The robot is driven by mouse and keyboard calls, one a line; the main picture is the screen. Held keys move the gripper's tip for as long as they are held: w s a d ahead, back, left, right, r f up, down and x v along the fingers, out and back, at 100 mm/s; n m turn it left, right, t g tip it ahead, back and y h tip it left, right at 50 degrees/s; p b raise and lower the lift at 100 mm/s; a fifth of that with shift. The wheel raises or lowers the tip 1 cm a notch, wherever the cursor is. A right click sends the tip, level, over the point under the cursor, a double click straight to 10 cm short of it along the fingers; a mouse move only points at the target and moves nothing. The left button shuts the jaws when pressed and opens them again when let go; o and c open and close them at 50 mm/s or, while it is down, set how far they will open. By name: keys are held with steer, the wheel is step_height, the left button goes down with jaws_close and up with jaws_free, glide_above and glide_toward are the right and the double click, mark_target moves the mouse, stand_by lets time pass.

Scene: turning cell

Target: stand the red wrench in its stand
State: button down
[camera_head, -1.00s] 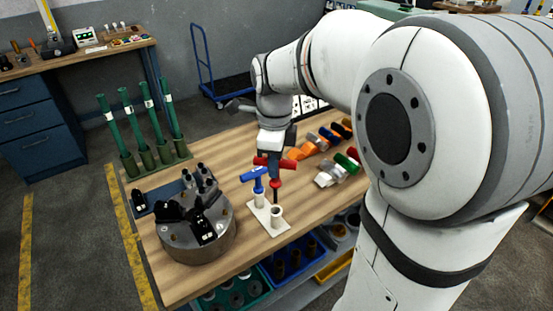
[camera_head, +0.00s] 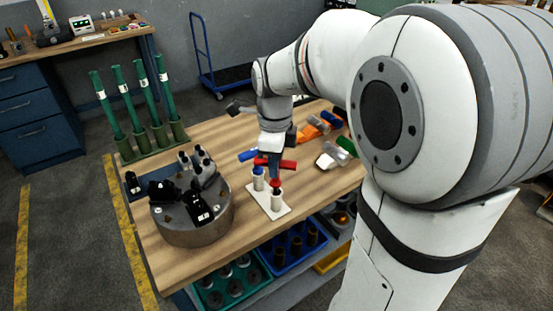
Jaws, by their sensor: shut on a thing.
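The red wrench (camera_head: 289,164) is a T-handled tool, held upright with its red crossbar level. My gripper (camera_head: 275,160) is shut on it near the crossbar, above the stand. The stand is a white plate (camera_head: 267,211) with two white cups. The red collar of the wrench sits just over the right cup (camera_head: 277,202). Its lower shaft is mostly hidden, seemingly inside that cup; whether it is fully seated I cannot tell. A blue wrench (camera_head: 248,155) stands in the left cup (camera_head: 258,183), close beside my gripper.
A round metal chuck (camera_head: 193,225) stands left of the stand on the wooden table (camera_head: 178,275). Green tools stand in a rack (camera_head: 150,148) at the far left. Orange, grey and green pieces (camera_head: 325,160) lie on the right. Blue and green bins (camera_head: 290,262) sit below the table's front edge.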

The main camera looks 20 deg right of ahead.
steer(key=shift+f, duration=0.45)
steer(key=c, duration=1.2)
jaws_free()
step_height(320, 180, up, 8)
steer(key=shift+f, duration=0.1)
